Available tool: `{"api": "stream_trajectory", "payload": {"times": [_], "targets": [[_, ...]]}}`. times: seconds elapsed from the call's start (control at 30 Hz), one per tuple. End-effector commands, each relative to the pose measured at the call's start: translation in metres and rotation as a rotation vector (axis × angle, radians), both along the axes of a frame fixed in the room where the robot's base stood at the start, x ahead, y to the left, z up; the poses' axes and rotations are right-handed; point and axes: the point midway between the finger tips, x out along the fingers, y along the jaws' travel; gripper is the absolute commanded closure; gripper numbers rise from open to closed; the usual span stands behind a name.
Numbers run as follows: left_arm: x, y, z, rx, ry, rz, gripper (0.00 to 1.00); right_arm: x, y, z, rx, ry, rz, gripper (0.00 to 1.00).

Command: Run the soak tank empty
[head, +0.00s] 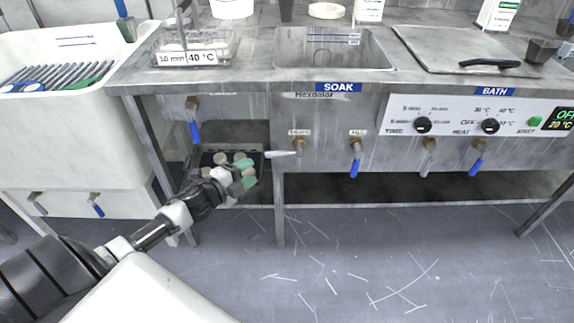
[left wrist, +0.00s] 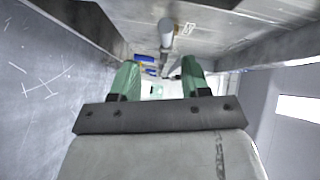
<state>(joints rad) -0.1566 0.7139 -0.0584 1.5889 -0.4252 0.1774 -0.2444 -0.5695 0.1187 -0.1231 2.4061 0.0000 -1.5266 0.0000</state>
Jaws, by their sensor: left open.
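The soak tank (head: 330,52) is a sunken basin in the grey bench, above the blue SOAK sign (head: 338,87); I cannot tell its water level. On the front below are two taps. The left tap has a pale grey handle (head: 283,154) lying level and pointing left. The right tap has a blue handle (head: 354,168) hanging down. Their small labels are too blurred to read. My left gripper (head: 245,173) is open, with green fingertips, below and left of the grey handle and apart from it. A grey rod (left wrist: 166,34), probably that handle, shows ahead in the left wrist view.
A white sink (head: 70,125) stands at the left. A dark crate (head: 208,158) with pale round pieces lies under the bench behind my gripper. Another blue-handled tap (head: 195,131) hangs left of it. The BATH panel (head: 470,122) is at the right. The floor in front is clear.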

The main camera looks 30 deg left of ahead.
Motion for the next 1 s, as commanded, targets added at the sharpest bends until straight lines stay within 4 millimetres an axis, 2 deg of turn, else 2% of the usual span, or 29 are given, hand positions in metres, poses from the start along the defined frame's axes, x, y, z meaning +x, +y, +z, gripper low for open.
{"api": "stream_trajectory", "payload": {"times": [0.1, 0.27, 0.5, 0.7, 1.0], "targets": [[0.004, -0.003, 0.007, 0.025, -0.027, -0.022, 0.54, -0.003, -0.001, 0.007, 0.0, -0.006, 0.0, 0.57], [0.02, -0.007, 0.007, 0.024, -0.029, -0.023, 0.54, -0.005, -0.001, 0.011, 0.0, -0.008, -0.001, 0.57], [0.063, -0.017, 0.003, 0.022, -0.028, -0.02, 0.54, -0.006, -0.001, 0.006, 0.0, -0.009, -0.001, 0.57], [0.092, -0.024, 0.0, 0.022, -0.026, -0.02, 0.54, -0.006, -0.001, 0.001, 0.0, -0.009, -0.001, 0.57], [0.107, -0.028, -0.001, 0.022, -0.023, -0.02, 0.54, -0.006, -0.001, -0.001, 0.0, -0.009, -0.001, 0.57]]}}
